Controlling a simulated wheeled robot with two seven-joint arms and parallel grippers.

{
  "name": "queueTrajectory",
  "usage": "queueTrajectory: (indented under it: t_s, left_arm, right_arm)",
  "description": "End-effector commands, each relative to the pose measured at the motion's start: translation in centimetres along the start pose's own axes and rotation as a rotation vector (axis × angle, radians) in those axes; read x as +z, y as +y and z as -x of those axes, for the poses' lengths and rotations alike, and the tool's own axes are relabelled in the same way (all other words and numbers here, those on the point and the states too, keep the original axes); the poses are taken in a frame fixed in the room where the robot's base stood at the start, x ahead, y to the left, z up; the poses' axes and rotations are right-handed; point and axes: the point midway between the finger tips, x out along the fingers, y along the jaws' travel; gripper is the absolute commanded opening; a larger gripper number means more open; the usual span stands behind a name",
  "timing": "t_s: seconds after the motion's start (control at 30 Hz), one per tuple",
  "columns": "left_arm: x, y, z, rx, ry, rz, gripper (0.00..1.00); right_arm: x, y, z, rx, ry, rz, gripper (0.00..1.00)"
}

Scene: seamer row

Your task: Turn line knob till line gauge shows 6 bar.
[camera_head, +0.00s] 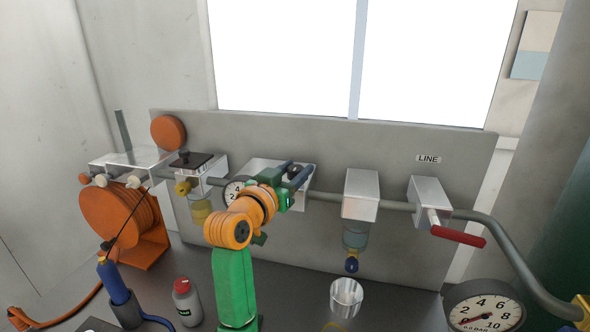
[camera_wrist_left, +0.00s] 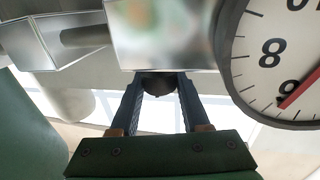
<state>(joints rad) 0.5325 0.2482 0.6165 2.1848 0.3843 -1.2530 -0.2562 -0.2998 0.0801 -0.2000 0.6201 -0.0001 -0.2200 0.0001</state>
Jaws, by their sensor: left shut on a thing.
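My left gripper (camera_head: 294,174) is at the silver regulator block in the middle of the wall panel, mostly seen from behind. In the head view this gauge (camera_head: 233,188) is partly hidden behind my arm. My right gripper is not in view.
A filter bowl (camera_head: 355,238), a metal cup (camera_head: 346,297), a bottle (camera_head: 186,302) and an orange hose reel (camera_head: 120,217) stand around.

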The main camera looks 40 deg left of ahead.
Motion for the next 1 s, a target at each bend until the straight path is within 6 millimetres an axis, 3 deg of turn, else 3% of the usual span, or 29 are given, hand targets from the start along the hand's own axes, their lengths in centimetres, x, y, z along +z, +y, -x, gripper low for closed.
queueTrajectory:
  t_s: [0.37, 0.4, 0.47, 0.5, 0.77, 1.0]
  left_arm:
    - [0.2, 0.0, 0.0, 0.004, -0.006, 0.002, 0.00]
    - [0.2, 0.1, -0.1, 0.004, -0.006, 0.002, 0.57]
    - [0.2, 0.1, 0.0, 0.004, -0.006, 0.002, 0.73]
    - [0.2, 0.0, 0.0, 0.004, -0.005, 0.002, 0.76]
    - [0.1, 0.0, 0.1, 0.003, -0.002, 0.001, 0.76]
    - [0.4, 0.0, 4.5, 0.001, 0.000, -0.003, 0.76]
  right_arm:
    - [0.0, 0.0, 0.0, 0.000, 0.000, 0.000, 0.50]
    - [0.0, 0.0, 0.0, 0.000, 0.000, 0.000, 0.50]
    - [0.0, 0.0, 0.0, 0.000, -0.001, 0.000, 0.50]
    - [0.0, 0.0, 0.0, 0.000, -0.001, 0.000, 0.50]
    - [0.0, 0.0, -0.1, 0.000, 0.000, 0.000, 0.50]
    - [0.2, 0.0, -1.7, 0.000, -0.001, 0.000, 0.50]
